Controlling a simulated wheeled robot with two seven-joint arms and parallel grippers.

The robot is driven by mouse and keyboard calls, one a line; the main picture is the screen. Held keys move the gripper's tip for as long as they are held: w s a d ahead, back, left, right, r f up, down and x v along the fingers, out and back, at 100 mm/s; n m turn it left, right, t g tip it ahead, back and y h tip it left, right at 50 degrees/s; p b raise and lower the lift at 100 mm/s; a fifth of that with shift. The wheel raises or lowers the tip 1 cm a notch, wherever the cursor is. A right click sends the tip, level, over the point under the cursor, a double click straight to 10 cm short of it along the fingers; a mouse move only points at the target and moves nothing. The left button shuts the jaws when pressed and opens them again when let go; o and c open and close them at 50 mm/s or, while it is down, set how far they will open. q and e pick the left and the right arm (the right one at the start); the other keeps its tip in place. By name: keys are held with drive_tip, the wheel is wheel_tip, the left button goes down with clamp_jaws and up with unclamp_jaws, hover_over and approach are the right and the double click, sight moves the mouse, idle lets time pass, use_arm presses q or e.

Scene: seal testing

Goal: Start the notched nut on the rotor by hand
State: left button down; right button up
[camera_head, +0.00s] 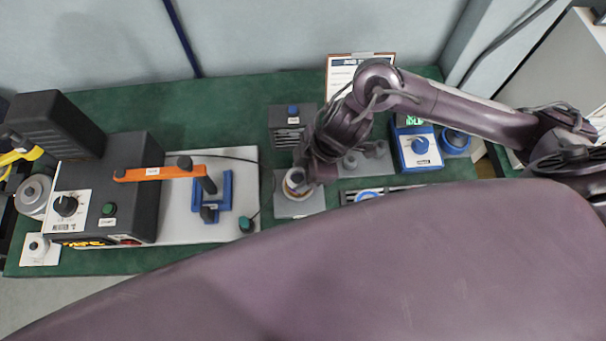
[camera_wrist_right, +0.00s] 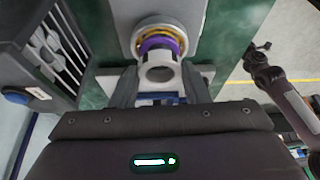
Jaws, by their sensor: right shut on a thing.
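The rotor (camera_head: 291,185) stands on a grey base plate (camera_head: 299,208) near the middle of the bench. In the right wrist view the rotor (camera_wrist_right: 160,30) shows a silver rim, a brass ring and a purple band. My right gripper (camera_head: 304,184) reaches down over it and partly hides it. In the right wrist view my right gripper (camera_wrist_right: 160,92) is shut on a grey ring, which looks like the notched nut (camera_wrist_right: 158,75). The ring overlaps the purple band in that view; I cannot tell whether they touch. My left gripper is not recognisable in either view.
A dark machine (camera_head: 130,190) with an orange lever (camera_head: 157,173) and a blue fixture (camera_head: 226,190) stands left. A grey box (camera_head: 291,128) stands behind the rotor. A blue-and-white device (camera_head: 417,148) and a clipboard (camera_head: 345,68) are at right. Green bench shows between them.

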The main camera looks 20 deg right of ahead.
drive_tip(key=shift+w+f+n+g+b, duration=0.2)
drive_tip(key=shift+f+n+g+b, duration=0.15)
drive_tip(key=shift+n+b, duration=0.35)
drive_tip(key=shift+w+r+n+g+p, duration=0.1)
drive_tip(key=shift+r+n+g+p, duration=0.25)
drive_tip(key=shift+n, duration=0.55)
drive_tip(key=shift+w+r+n+g, duration=0.1)
drive_tip(key=shift+n+g, duration=0.2)
drive_tip(key=shift+n, duration=0.6)
drive_tip(key=shift+r+n+p, duration=0.15)
drive_tip(key=shift+n+p, duration=0.45)
drive_tip(key=shift+p, duration=0.1)
drive_tip(key=shift+a+n+g+h+p, duration=0.1)
drive_tip(key=shift+n+g+h+p, duration=0.2)
drive_tip(key=shift+n+g+p, duration=0.6)
drive_tip(key=shift+f+n, duration=0.25)
drive_tip(key=shift+n, duration=0.65)
use_arm(q)
drive_tip(key=shift+d+r, duration=0.1)
drive_tip(key=shift+r, duration=0.55)
drive_tip(key=shift+f, duration=0.25)
use_arm(e)
drive_tip(key=shift+f, duration=0.4)
use_arm(q)
drive_tip(key=shift+r, duration=0.15)
